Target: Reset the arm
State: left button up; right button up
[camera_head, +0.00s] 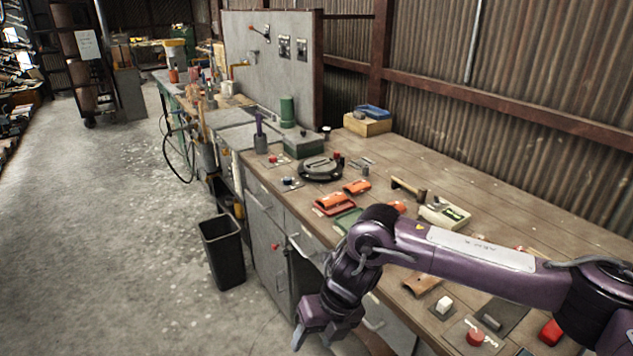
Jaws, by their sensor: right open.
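My right arm, purple and black, comes in from the right edge and reaches across the front of the workbench (520,225). My right gripper (312,338) hangs at the bottom of the view, beyond the bench's front edge and above the floor, pointing down. Its fingertips are small and partly cut off by the lower picture edge. It is open and I see nothing held in it. My left gripper is not in view.
Orange tools (333,203), a hammer (408,188), a black round device (321,168) and small blocks lie on the bench. A black bin (222,252) stands on the floor by the cabinets. A corrugated wall is behind. The floor at left is clear.

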jog(key=w+a+f+m+t+y, duration=0.2)
jog(key=w+a+f+m+y, duration=0.4)
jog(key=a+f+m, duration=0.4)
jog(key=s+d+f+m+t+h, duration=0.1)
jog(key=d+f+m+t, duration=0.1)
jog(key=d+f+m, duration=0.6)
jog(key=s+d+f+m+t+h, duration=0.15)
jog(key=d+f+m, duration=0.35)
jog(key=f, duration=0.6)
jog(key=s+d+f+m+h, duration=0.2)
jog(key=s+d+f+m, duration=0.3)
jog(key=s+f, duration=0.3)
jog(key=s+d+f+m+h, duration=0.2)
jog(key=s+d+f+m, duration=0.25)
jog(key=s+f, duration=0.35)
jog(key=s+d+f+m+g+h, duration=0.1)
jog(key=s+d+f, duration=0.1)
jog(key=s, duration=0.6)
jog(key=s+d+f+m+g+h, duration=0.1)
jog(key=s+d+f+m, duration=0.1)
jog(key=s+d, duration=0.3)
jog(key=s+d+f+m+g+h, duration=0.1)
jog(key=s+d+f+m+g, duration=0.1)
jog(key=s, duration=1)
jog(key=shift+s+d+f, duration=0.2)
jog(key=shift+d+f, duration=0.6)
jog(key=shift+d, duration=0.05)
jog(key=shift+h, duration=0.25)
